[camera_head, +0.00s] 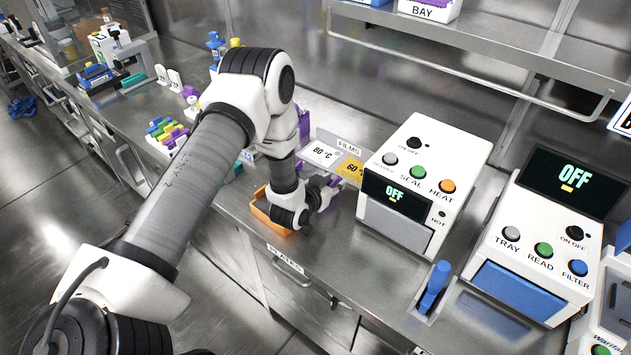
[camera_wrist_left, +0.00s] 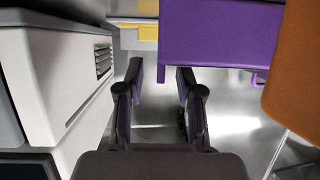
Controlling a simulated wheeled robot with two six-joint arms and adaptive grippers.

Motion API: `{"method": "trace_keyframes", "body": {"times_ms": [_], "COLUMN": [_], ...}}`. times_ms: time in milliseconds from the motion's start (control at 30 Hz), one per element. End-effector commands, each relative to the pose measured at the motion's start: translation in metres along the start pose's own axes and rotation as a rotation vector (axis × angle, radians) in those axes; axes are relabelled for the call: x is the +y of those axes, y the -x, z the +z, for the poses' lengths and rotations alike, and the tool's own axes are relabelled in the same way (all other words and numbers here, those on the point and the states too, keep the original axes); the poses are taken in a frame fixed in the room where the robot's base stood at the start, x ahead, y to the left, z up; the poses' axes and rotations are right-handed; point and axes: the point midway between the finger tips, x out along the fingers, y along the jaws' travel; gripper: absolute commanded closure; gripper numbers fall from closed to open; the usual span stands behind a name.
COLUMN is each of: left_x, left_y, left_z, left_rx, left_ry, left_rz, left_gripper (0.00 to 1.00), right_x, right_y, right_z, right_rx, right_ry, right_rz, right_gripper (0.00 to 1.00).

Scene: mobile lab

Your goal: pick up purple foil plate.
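A purple thing (camera_head: 304,126) stands on the bench behind my left arm, partly hidden. In the left wrist view a large flat-faced purple thing (camera_wrist_left: 222,36) lies ahead at the upper right, beyond the fingertips. I cannot tell whether either is the purple foil plate. My left gripper (camera_head: 322,194) is low over the bench, between an orange holder and the white sealer. In the left wrist view its two fingers (camera_wrist_left: 160,78) are apart with nothing between them. My right gripper is in neither view.
The white sealer (camera_head: 430,150) stands close right of my left gripper. The orange holder (camera_head: 270,217) is close on its left. Films cards (camera_head: 321,153) lie behind it. A white reader (camera_head: 545,235) and a blue-handled tool (camera_head: 434,286) are farther right. The bench's front edge is close by.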

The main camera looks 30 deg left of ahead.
Motion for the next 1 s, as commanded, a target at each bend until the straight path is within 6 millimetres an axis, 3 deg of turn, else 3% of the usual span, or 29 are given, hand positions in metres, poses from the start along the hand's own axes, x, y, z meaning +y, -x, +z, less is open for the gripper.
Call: {"method": "trace_keyframes", "body": {"times_ms": [33,67,133,167,667,1000], "left_x": [0.0,0.0,0.0,0.0,0.0,0.0], "left_y": [0.0,0.0,0.0,0.0,0.003,0.029], "left_z": [0.0,0.0,0.0,0.0,-0.006,-0.07], "left_rx": [0.0,0.0,0.001,0.001,0.0,0.006], "left_ry": [0.0,0.0,0.0,0.0,-0.001,0.001], "left_rz": [0.0,0.0,0.0,0.0,0.0,0.0], "left_gripper": [0.64,0.71,0.95,1.0,1.0,1.0], "right_x": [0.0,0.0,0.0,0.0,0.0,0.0], "right_y": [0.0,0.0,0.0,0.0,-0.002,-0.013], "right_z": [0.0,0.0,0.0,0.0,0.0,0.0], "right_rx": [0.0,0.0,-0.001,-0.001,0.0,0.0], "right_ry": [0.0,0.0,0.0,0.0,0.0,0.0], "right_rz": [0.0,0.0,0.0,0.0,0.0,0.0], "right_gripper": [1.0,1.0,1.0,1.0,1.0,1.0]}}
